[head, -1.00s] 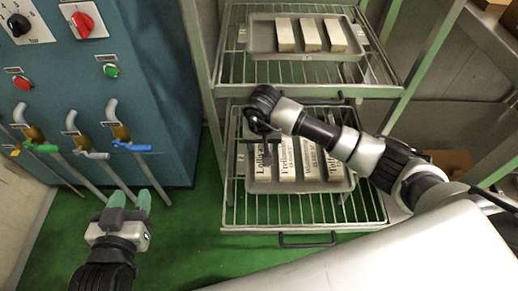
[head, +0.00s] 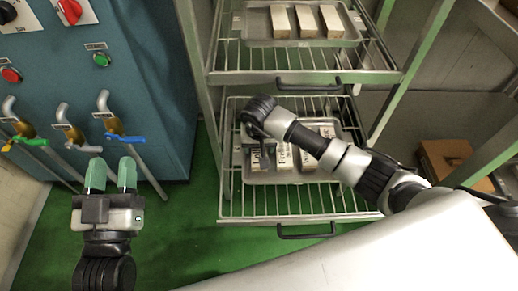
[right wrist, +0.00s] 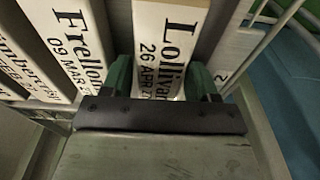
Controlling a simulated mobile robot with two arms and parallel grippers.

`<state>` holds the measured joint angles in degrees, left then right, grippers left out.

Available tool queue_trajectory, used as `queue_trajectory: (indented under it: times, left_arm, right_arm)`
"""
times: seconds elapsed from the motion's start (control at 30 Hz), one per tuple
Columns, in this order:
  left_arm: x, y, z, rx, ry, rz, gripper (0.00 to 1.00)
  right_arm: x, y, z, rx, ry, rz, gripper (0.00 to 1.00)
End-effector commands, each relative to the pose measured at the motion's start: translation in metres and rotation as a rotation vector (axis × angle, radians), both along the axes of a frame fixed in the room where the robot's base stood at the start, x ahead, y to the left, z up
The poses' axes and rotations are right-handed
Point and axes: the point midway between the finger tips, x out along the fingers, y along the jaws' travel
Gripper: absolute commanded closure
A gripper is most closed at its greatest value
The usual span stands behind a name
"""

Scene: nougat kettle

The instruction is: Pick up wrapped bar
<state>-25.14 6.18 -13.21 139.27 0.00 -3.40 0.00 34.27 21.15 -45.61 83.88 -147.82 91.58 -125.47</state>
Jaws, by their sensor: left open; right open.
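Several white wrapped bars with black printed names stand in a metal tray (head: 290,178) on the lower pulled-out rack shelf. In the right wrist view, the bar marked "Lolliv..." (right wrist: 170,40) lies between the two green fingertips of my right gripper (right wrist: 162,80), which is open. The bar marked "Frello..." (right wrist: 68,32) is just left of it. In the head view my right arm crosses over the tray from the right and hides parts of the bars; the "Lo..." bar (head: 257,160) is leftmost. My left gripper (head: 111,176) is open and empty, over the green floor.
The upper shelf (head: 300,77) holds a tray with three plain pale bars (head: 306,22). A blue machine (head: 140,60) with valves and hoses stands at left. A cardboard box (head: 445,160) is at right behind the rack. Green floor between machine and rack is clear.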

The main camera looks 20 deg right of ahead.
Motion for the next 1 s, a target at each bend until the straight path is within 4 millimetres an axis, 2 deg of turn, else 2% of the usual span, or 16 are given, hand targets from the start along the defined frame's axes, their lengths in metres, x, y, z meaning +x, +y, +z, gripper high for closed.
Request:
queue_trajectory:
  times: [0.07, 0.33, 0.73, 1.0]
  left_arm:
    - [0.000, 0.000, 0.000, 0.000, 0.001, 0.000, 0.57]
    - [0.000, 0.000, 0.000, 0.001, 0.003, 0.000, 0.57]
    - [0.001, 0.000, -0.002, 0.008, 0.027, 0.001, 0.57]
    - [0.005, 0.004, -0.026, 0.062, 0.230, 0.014, 0.57]
  right_arm:
    - [0.000, 0.000, 0.000, 0.000, 0.000, 0.000, 0.40]
    - [0.000, 0.000, 0.000, 0.000, 0.001, 0.000, 0.81]
    - [0.000, -0.001, 0.004, 0.000, -0.001, -0.001, 0.81]
    - [0.002, -0.004, 0.017, 0.000, -0.001, -0.007, 0.81]
